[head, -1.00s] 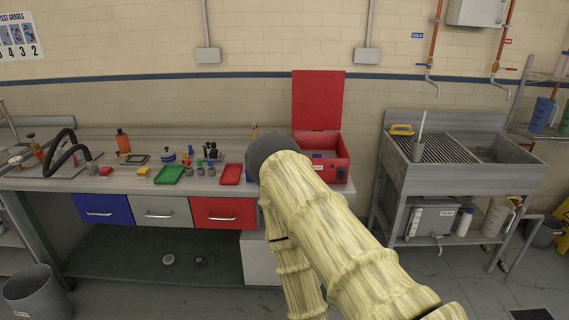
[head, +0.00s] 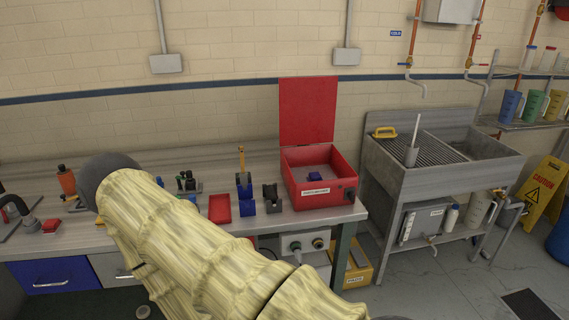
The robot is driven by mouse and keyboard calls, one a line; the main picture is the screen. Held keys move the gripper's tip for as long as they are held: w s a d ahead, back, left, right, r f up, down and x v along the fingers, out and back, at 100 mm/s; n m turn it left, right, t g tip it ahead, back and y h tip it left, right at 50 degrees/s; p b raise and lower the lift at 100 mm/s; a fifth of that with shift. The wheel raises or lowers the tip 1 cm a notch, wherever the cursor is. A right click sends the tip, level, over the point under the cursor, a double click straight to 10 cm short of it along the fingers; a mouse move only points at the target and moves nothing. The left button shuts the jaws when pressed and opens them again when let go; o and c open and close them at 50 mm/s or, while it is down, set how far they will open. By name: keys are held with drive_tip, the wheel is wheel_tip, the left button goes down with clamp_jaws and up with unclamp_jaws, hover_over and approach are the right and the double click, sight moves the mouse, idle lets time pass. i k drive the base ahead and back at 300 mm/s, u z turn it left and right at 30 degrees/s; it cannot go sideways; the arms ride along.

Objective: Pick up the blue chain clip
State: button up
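A small blue piece (head: 314,173) lies inside the open red box (head: 322,195) at the right end of the bench. Another blue piece (head: 247,208) stands on the bench left of the box, with an upright orange-yellow part behind it. Both are too small for me to tell which is the chain clip. My arm, in a pale yellow sleeve, crosses the lower left and hides part of the bench. My gripper is not in view.
A red tray (head: 220,209) and a dark grey block (head: 272,198) sit left of the red box. A sink unit (head: 400,172) stands to the right. A yellow caution sign (head: 545,190) stands at far right. Floor before the sink is mostly clear.

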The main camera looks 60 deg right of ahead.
sight(312, 177)
drive_tip(key=z, duration=0.3)
drive_tip(key=i, duration=0.9)
drive_tip(key=z, duration=1.3)
drive_tip(key=i, duration=0.55)
drive_tip(key=z, duration=0.6)
